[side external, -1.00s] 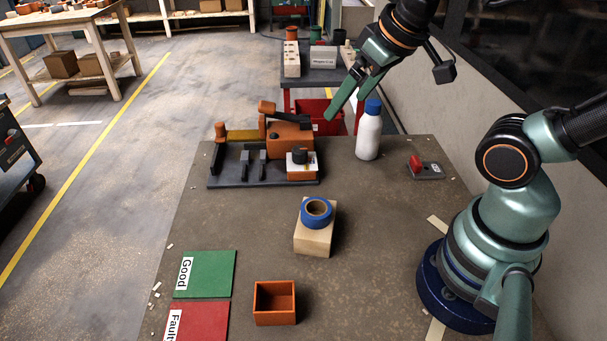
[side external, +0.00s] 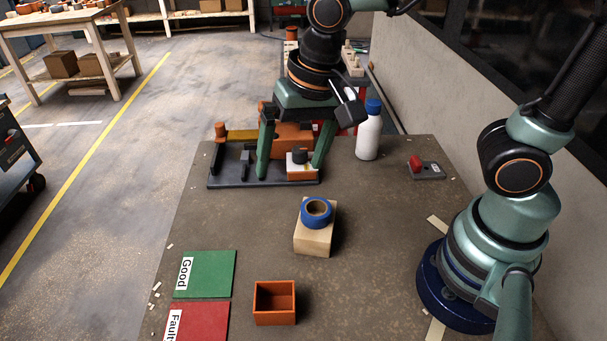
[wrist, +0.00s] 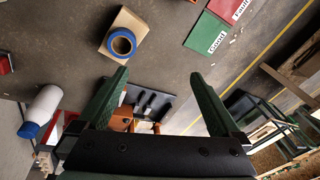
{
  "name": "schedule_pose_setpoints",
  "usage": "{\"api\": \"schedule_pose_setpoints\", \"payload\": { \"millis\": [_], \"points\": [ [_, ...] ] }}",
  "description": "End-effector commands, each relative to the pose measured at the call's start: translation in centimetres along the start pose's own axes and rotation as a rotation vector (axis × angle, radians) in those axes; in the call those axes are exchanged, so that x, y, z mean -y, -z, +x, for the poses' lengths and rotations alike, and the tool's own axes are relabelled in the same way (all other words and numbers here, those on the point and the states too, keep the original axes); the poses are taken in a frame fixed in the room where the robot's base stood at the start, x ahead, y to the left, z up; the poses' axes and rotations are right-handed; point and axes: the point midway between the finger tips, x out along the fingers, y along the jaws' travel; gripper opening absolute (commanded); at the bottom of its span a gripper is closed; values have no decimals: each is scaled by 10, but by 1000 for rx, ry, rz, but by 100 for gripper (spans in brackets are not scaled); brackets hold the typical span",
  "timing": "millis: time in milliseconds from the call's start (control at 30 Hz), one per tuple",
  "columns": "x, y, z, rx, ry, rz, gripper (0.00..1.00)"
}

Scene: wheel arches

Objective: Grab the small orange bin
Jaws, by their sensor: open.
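The small orange bin (side external: 274,303) is an open square box near the front of the table in the side view. It stands upright and looks empty. I cannot make it out in the wrist view. My gripper (side external: 289,177) is open and empty, with its green fingers pointing down in front of the orange and grey fixture, well behind the bin. The gripper also shows in the wrist view (wrist: 158,72), its fingers spread wide with nothing between the tips.
A blue tape roll (side external: 317,209) lies on a wooden block (side external: 313,240) between gripper and bin. The fixture (side external: 225,172) stands at the back, with a white bottle (side external: 368,136) to its right. Green (side external: 205,273) and red (side external: 198,321) mats lie left of the bin.

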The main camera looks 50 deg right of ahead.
Motion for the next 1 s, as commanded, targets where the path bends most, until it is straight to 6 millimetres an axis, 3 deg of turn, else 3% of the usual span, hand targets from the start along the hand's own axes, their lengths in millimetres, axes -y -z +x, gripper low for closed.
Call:
{"api": "schedule_pose_setpoints", "payload": {
  "millis": [33, 200, 400, 567, 800, 1000],
  "points": [
    [16, -17, 12, 39, -28, 42, 100],
    [51, -66, 41, 101, -117, 222, 100],
    [67, -103, 60, 113, -187, 348, 100],
    [67, -111, 73, 113, -205, 377, 100],
    [59, -116, 112, 113, -205, 377, 100],
    [57, -118, 129, 112, -201, 377, 100]
  ]
}}
